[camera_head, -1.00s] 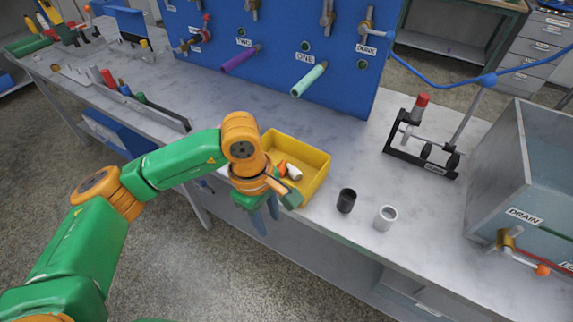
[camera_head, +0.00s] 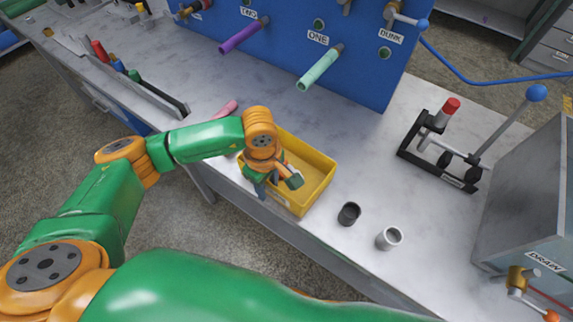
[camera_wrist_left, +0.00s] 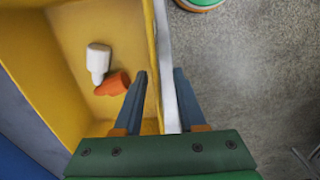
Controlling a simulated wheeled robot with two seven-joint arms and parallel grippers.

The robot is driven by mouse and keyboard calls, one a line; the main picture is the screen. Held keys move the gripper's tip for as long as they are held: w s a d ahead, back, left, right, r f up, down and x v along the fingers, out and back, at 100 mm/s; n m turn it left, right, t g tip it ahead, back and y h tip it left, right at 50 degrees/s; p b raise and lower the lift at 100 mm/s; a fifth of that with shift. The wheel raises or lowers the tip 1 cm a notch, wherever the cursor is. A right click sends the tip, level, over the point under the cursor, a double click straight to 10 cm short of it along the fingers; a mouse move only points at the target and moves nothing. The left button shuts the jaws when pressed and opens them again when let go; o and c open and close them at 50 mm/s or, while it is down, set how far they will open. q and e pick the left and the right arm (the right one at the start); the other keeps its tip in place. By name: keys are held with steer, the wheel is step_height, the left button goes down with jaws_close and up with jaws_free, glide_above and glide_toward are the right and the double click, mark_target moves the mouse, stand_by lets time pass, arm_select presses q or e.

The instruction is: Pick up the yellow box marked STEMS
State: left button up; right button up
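The yellow box (camera_head: 318,180) stands on the grey bench near its front edge, open at the top, with a pale label on its front that I cannot read. In the left wrist view the box (camera_wrist_left: 40,50) holds a white piece (camera_wrist_left: 98,62) and an orange piece (camera_wrist_left: 114,84). My left gripper (camera_head: 264,186) points down at the box's front wall and hides part of it. In the left wrist view its fingers (camera_wrist_left: 160,74) are apart, one over the box's inside and one beyond the front wall. Contact is not clear. My right gripper does not show.
A black cup (camera_head: 349,213) and a white cup (camera_head: 389,237) stand right of the box. A black stand (camera_head: 440,155) and a grey tank (camera_head: 535,200) are farther right.

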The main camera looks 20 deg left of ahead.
arm_select(q)
steer(key=shift+w+f, duration=0.15)
steer(key=shift+f, duration=0.3)
jaws_close()
steer(key=shift+r, duration=0.1)
stand_by(1.0)
